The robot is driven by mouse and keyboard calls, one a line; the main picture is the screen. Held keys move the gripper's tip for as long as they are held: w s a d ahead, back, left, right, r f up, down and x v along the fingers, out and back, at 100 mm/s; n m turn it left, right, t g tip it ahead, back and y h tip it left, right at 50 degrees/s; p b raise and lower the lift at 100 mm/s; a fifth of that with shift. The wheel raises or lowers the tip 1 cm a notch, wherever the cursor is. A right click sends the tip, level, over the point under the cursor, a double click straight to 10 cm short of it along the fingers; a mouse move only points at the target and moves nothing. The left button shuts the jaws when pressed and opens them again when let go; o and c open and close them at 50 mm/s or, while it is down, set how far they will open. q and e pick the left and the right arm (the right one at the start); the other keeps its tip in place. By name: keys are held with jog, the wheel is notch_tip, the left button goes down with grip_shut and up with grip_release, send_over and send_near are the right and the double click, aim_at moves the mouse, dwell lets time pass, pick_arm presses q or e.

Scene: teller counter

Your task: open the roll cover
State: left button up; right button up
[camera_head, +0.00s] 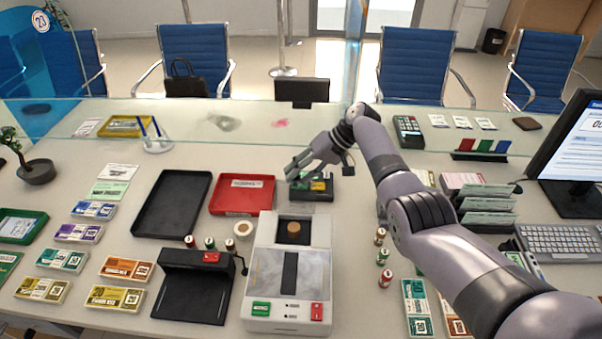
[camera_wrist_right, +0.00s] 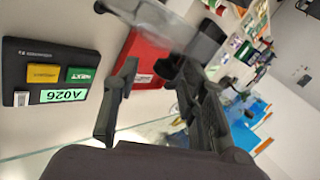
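A pale grey machine (camera_head: 262,268) stands at the counter's front middle. A brown roll (camera_head: 293,229) shows in the dark recess at its rear top. I cannot make out a separate roll cover there, nor whether one is open or shut. In the wrist view a greyish see-through panel (camera_wrist_right: 175,28) shows at the top, beyond the fingers; I cannot tell what it belongs to. My right gripper (camera_head: 297,166) is behind the machine, above the black call box. Its fingers (camera_wrist_right: 163,98) are apart and empty in the wrist view. My left gripper is not in view.
The black call box (camera_head: 318,189) lies under my right gripper; its display (camera_wrist_right: 63,95) reads A026. A red tray (camera_head: 241,195) and black tray (camera_head: 172,204) lie left. A black device (camera_head: 194,287) stands left of the machine. A glass screen (camera_head: 240,128) crosses behind.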

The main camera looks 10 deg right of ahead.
jog(key=shift+r, duration=0.15)
jog(key=v, duration=1.1)
jog(key=shift+d+r, duration=0.3)
jog(key=shift+c, duration=0.4)
